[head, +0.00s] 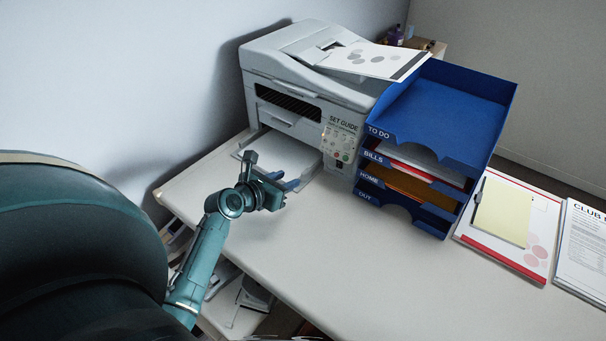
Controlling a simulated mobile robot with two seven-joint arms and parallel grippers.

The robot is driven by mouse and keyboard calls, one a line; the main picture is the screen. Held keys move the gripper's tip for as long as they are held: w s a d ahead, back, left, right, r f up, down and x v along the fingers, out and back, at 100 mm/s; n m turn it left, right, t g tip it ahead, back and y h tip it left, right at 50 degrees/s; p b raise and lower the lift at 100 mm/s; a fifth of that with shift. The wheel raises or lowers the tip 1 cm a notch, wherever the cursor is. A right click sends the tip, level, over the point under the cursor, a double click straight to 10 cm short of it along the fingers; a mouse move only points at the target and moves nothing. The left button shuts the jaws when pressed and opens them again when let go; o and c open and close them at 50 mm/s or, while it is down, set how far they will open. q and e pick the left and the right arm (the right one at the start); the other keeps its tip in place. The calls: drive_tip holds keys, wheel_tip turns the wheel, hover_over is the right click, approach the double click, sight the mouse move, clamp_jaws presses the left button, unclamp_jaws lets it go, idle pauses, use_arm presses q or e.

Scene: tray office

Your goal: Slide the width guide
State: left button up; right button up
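The white printer (300,85) stands at the back of the desk, with a "SET GUIDE" label on its front. Its paper tray (310,172) sticks out at the front, low down. My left gripper (287,182) is over the tray's front part, with its two bluish fingers apart and nothing seen between them. I cannot tell whether the fingers touch the tray. The width guide cannot be made out; the gripper and wrist cover part of the tray. My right gripper is not in view.
A blue letter tray stack (445,105) with labelled levels stands close to the printer's right. A clipboard (503,212) and a printed sheet (585,250) lie at the right. Paper (368,60) lies on the printer's top. The desk's front middle (370,265) is clear.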

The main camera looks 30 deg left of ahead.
sight(305, 171)
use_arm(q)
drive_tip(key=b+x, duration=0.1)
drive_tip(key=x, duration=0.7)
drive_tip(key=shift+w+f+b, duration=0.1)
drive_tip(key=shift+w+b, duration=0.15)
drive_tip(key=shift+b, duration=0.15)
clamp_jaws()
